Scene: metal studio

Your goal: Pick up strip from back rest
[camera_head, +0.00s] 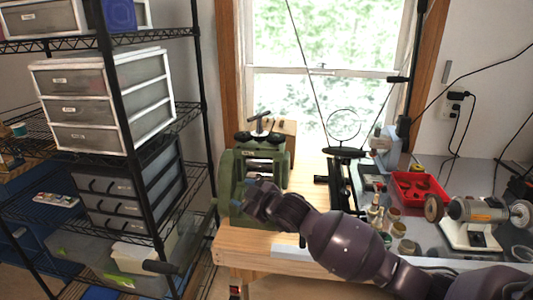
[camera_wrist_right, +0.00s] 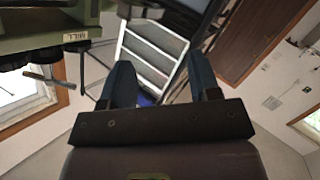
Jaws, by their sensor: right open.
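A green rolling mill (camera_head: 240,165) stands on the wooden bench in the head view. Its green body also shows at the upper left of the right wrist view (camera_wrist_right: 35,43), with a "MILL" label. My right gripper (camera_head: 241,193) is at the front of the mill, and my dark wrist covers part of the mill. In the right wrist view the gripper's two blue fingers (camera_wrist_right: 161,80) are apart with nothing between them. I cannot make out the strip or the back rest in either view. My left gripper is not in view.
A wire shelf with plastic drawers (camera_head: 95,105) stands on the left. A window is behind the mill.

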